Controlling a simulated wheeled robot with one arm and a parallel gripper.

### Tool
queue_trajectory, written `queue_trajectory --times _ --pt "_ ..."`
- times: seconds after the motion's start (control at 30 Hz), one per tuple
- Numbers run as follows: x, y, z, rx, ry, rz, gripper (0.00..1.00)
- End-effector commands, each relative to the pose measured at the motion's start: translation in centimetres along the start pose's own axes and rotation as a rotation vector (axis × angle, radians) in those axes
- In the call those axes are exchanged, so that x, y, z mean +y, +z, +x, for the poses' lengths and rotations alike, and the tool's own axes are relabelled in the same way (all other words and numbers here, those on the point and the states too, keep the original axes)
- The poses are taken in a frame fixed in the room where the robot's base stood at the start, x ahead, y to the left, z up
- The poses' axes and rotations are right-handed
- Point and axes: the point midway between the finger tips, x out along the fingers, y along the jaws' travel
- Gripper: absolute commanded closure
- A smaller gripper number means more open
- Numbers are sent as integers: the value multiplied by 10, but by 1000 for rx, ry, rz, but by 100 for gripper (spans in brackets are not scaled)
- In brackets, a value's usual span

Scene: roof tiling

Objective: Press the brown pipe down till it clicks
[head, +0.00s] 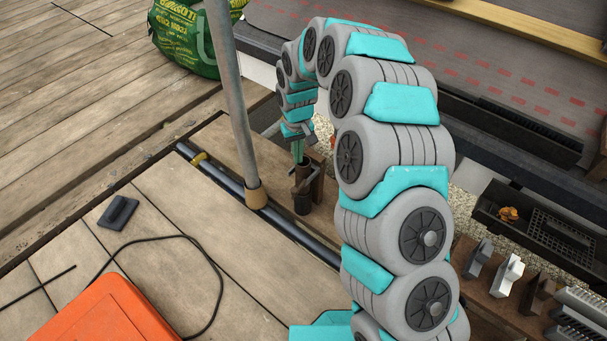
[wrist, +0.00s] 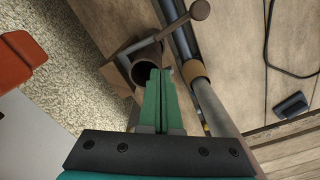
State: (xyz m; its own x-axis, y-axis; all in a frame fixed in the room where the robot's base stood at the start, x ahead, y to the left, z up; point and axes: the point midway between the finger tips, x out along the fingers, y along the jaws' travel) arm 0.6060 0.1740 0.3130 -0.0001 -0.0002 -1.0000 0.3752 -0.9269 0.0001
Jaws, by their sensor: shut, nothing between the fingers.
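The brown pipe (head: 302,203) is short and stands upright near the middle of the head view, at a wooden board. In the wrist view its open round top (wrist: 147,54) lies just ahead of my fingertips. My gripper (head: 298,160) points down, directly above the pipe. In the wrist view its green fingers (wrist: 157,75) are together with nothing between them, and they overlap the near rim of the pipe. I cannot tell whether they touch it. A brown bar with a round knob (wrist: 200,10) runs beside the pipe mouth. The pipe's lower end is hidden.
A grey pole (head: 232,100) stands left of the pipe, with a tan collar at its foot. A dark pipe (head: 225,179) lies along the deck there. An orange box (head: 100,312) is at lower left; a green sack (head: 185,38) at the top. Gutter parts (head: 507,275) stand at right.

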Motion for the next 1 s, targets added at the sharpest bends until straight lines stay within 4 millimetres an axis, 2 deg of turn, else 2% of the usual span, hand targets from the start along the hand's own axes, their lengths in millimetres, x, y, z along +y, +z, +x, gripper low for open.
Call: queue_trajectory --times 1.0 --pt "0 0 11 0 0 0 100"
